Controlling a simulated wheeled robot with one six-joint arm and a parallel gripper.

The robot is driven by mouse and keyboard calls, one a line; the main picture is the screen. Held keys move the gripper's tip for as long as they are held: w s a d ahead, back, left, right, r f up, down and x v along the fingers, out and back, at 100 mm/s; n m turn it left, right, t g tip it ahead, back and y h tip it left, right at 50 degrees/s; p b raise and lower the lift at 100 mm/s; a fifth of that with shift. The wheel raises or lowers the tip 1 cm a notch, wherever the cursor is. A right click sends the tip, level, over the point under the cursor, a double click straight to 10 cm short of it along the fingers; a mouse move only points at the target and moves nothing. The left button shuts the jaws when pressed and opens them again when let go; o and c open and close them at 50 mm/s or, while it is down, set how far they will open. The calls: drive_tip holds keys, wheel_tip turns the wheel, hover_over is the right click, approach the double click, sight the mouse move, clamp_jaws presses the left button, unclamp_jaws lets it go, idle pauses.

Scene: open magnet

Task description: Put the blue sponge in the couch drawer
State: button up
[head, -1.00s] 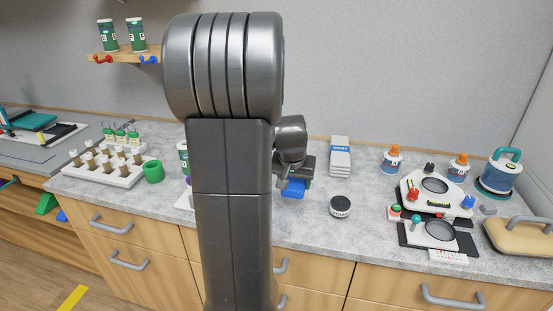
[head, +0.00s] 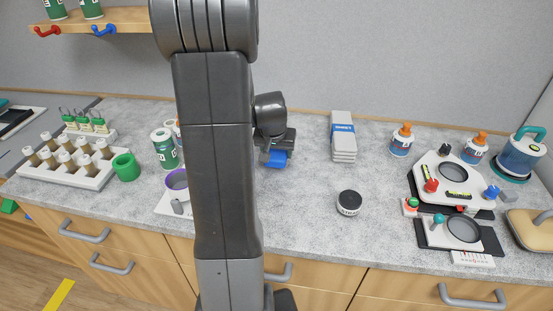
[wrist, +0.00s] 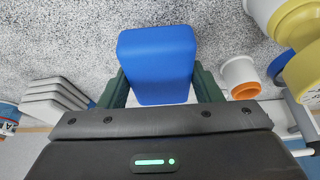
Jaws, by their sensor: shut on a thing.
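The blue sponge (head: 278,159) is held at the end of my arm, above the grey speckled counter. In the wrist view the blue sponge (wrist: 157,62) sits between the two dark green fingers of my gripper (wrist: 160,88), which is shut on it. In the head view my gripper (head: 276,147) is partly hidden behind my arm. Wooden drawers (head: 335,278) with grey handles line the counter front, and those I see are shut. I cannot tell whether any is the couch drawer.
On the counter (head: 300,205) stand a stack of white boxes (head: 343,138), a black-lidded jar (head: 349,202), a vial rack (head: 70,163), a green ring (head: 126,167) and orange-capped bottles (head: 402,139). A white device (head: 455,180) stands at right. The counter between sponge and jar is clear.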

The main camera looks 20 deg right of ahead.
drive_tip(key=shift+f, duration=1.9)
drive_tip(key=shift+f, duration=0.15)
drive_tip(key=o, duration=0.9)
drive_tip(key=shift+o, duration=0.2)
